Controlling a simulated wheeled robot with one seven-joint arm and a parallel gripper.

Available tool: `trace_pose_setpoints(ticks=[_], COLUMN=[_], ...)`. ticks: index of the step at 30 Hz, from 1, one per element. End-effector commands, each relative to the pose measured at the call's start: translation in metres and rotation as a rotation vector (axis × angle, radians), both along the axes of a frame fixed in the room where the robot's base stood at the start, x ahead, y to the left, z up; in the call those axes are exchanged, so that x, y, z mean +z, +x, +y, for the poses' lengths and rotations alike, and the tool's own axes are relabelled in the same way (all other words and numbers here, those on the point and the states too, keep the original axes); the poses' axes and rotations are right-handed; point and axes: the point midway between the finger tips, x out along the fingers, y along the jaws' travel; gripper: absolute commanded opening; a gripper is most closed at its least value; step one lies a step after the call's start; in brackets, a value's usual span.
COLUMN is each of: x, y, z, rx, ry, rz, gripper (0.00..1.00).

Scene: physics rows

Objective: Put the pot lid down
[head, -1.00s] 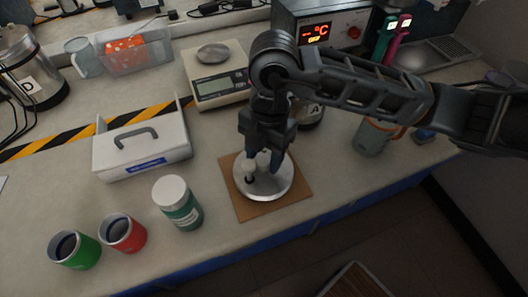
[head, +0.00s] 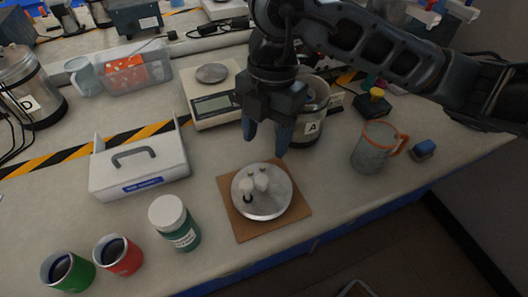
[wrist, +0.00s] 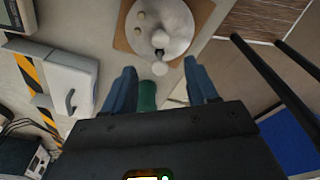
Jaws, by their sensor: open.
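The pot lid (head: 268,206) is a round silver disc with pale knobs on top. It lies flat on a square brown board (head: 244,230) on the bench. It also shows in the wrist view (wrist: 177,22) at the top, on the board (wrist: 122,38). My gripper (head: 266,143) is open and empty, above and behind the lid and apart from it. In the wrist view its blue fingers (wrist: 162,85) are spread, with nothing between them. A metal pot marked A (head: 310,127) stands behind my gripper, partly hidden by it.
A white box with a handle (head: 140,178), a green-labelled jar (head: 176,225), a red cup (head: 118,256) and a green cup (head: 68,271) stand left of the board. A scale (head: 212,106) is behind. A grey jug (head: 373,150) and blue block (head: 424,149) are to the right.

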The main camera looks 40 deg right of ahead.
Motion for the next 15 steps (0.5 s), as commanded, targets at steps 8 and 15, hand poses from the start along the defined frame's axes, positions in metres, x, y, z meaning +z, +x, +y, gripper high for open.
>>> trace_pose_setpoints(ticks=[8,15], x=[0.016,0.017], y=[0.0,-0.001], z=[-0.001,0.006], rx=[0.001,0.017], ry=[0.0,0.027], rz=[0.0,0.0], gripper=[0.58,0.58])
